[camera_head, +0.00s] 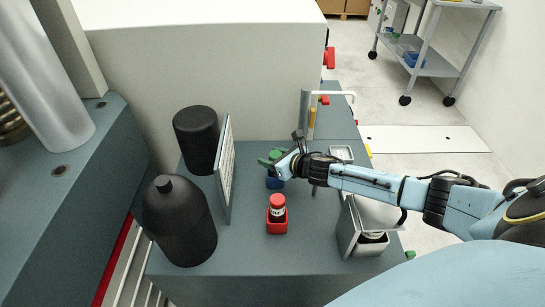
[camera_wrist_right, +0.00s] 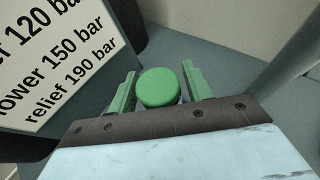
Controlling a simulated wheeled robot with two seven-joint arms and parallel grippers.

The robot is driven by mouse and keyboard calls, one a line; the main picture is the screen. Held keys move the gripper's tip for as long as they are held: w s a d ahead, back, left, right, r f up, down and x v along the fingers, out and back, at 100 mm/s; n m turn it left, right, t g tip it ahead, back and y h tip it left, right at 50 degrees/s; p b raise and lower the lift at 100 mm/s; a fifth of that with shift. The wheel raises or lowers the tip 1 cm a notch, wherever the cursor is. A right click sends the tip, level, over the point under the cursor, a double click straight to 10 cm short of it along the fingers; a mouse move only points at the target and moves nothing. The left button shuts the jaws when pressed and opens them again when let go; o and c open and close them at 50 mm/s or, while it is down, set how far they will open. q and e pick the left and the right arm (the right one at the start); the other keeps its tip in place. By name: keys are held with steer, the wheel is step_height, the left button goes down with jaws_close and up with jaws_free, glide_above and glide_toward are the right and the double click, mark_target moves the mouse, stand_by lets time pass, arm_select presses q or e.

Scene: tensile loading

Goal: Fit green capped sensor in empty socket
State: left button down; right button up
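A sensor's round green cap (camera_wrist_right: 158,87) sits between the two green fingers of my right gripper (camera_wrist_right: 160,90) in the wrist view. The fingers flank it closely, and its body is mostly hidden under the cap. I cannot tell whether the fingers press on it. In the head view my right gripper (camera_head: 272,158) is over the bench, just above a small blue holder (camera_head: 275,183). What fills that holder is hidden by the gripper. A red-capped sensor (camera_head: 277,203) stands upright in a red holder (camera_head: 277,225) in front. My left gripper is not in view.
A white sign board (camera_head: 226,170) stands left of the holders, with a black bottle (camera_head: 180,220) and a black cylinder (camera_head: 197,138) behind it. The bench front (camera_head: 270,265) is clear.

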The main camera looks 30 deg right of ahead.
steer(key=shift+o, duration=0.5)
steer(key=shift+r, duration=0.15)
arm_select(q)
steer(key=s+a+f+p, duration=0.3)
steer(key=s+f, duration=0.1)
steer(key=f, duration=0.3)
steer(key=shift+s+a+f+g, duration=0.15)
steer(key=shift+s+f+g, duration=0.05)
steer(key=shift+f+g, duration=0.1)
arm_select(e)
steer(key=v, duration=1.2)
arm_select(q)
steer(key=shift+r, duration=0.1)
